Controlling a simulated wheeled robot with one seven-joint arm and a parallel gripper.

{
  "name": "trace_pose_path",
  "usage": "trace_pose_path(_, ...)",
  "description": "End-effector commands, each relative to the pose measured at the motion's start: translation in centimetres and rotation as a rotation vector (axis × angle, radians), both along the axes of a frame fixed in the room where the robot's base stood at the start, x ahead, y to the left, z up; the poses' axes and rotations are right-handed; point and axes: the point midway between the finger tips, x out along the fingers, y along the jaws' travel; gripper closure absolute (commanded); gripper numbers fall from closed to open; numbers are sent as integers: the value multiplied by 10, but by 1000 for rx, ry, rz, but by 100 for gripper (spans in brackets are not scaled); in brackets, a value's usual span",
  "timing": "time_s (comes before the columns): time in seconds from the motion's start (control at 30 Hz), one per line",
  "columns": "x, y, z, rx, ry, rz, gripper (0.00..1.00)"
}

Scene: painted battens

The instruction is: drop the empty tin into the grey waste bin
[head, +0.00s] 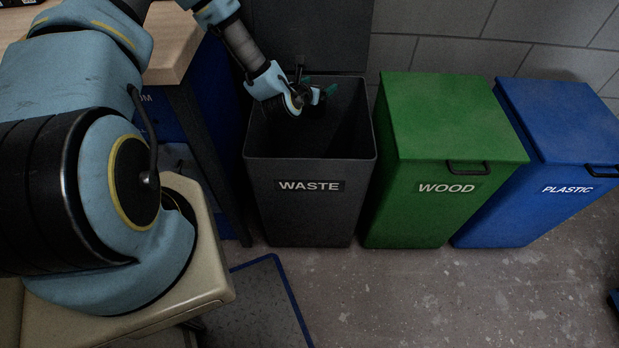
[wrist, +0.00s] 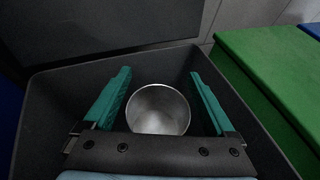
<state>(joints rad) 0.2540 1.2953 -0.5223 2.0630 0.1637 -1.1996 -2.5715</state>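The grey waste bin (head: 311,222), marked WASTE, stands open with its lid up behind it. My gripper (head: 322,92) is over the bin's mouth. In the wrist view its two teal fingers (wrist: 160,74) are spread apart and point into the bin. The empty tin (wrist: 158,110) shows as a round metal shape between the fingers in that view, with a gap visible at the right finger. It looks loose, inside the bin's outline; how far below the fingers it is I cannot tell. The tin is hidden in the head view.
A closed green bin (head: 455,120) marked WOOD stands right of the waste bin, and a closed blue bin (head: 563,120) marked PLASTIC beyond it. A wood-topped bench (head: 172,45) is close on the left.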

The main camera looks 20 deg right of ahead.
Motion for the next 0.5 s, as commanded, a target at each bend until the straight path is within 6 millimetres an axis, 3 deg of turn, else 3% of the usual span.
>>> trace_pose_path(0.33,-1,2,0,0,1,0,0)
trace_pose_path(0.5,-12,15,6,1,2,2,0)
